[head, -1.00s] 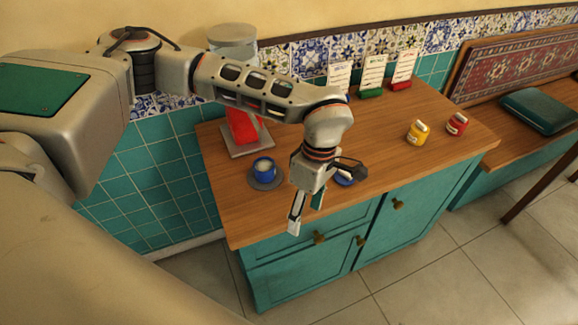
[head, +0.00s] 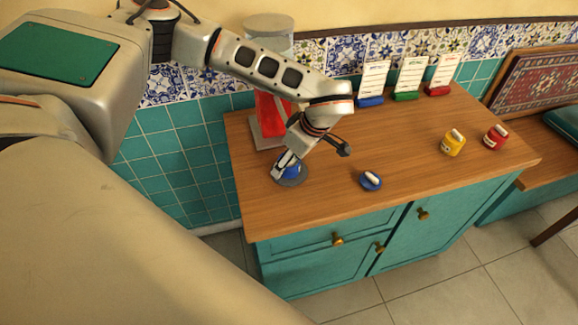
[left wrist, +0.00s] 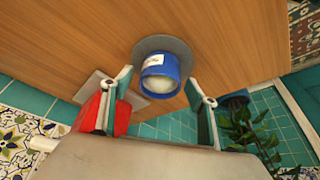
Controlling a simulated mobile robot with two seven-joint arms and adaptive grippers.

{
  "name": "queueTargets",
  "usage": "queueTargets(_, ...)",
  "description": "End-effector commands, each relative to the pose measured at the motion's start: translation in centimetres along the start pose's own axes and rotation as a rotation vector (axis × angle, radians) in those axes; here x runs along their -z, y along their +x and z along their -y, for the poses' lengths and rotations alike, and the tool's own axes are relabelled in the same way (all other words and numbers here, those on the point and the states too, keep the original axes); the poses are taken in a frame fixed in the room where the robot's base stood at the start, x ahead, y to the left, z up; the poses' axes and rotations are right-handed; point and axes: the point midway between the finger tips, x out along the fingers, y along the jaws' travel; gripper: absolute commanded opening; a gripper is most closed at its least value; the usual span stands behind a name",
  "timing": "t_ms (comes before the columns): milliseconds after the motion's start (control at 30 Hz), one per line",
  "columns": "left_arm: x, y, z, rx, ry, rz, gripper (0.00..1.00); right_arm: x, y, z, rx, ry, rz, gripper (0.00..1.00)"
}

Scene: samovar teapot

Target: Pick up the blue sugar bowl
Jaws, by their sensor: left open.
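The blue sugar bowl (head: 292,172) stands on a grey round saucer (head: 304,178) near the left end of the wooden counter. In the left wrist view the bowl (left wrist: 158,78) is open at the top, with a white label and pale contents. My left gripper (head: 285,170) is open and points down at the bowl, partly hiding it. In the left wrist view its two fingers (left wrist: 157,86) stand apart on either side of the bowl, with a gap on each side. My right gripper is not in view.
A small blue piece with a white top (head: 371,180), perhaps a lid, lies to the right. A yellow jar (head: 453,143) and a red jar (head: 496,137) stand farther right. A red object (head: 270,118) on a grey base is behind the bowl. Three cards (head: 409,78) stand along the wall.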

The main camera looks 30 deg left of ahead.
Motion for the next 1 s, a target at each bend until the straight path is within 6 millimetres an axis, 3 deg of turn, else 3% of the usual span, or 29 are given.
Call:
queueTargets(300,0.0,0.7,0.0,-0.001,0.001,0.001,0.59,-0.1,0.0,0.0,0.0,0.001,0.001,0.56)
queueTargets(500,0.0,0.7,0.0,-0.001,0.001,0.001,0.13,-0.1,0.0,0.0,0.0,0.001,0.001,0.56)
queueTargets(600,0.0,0.6,0.0,-0.002,0.0,0.001,0.09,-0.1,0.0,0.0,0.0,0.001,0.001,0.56)
queueTargets(1000,0.4,-0.3,-0.1,-0.004,-0.001,0.001,0.09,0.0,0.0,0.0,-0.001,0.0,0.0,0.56)
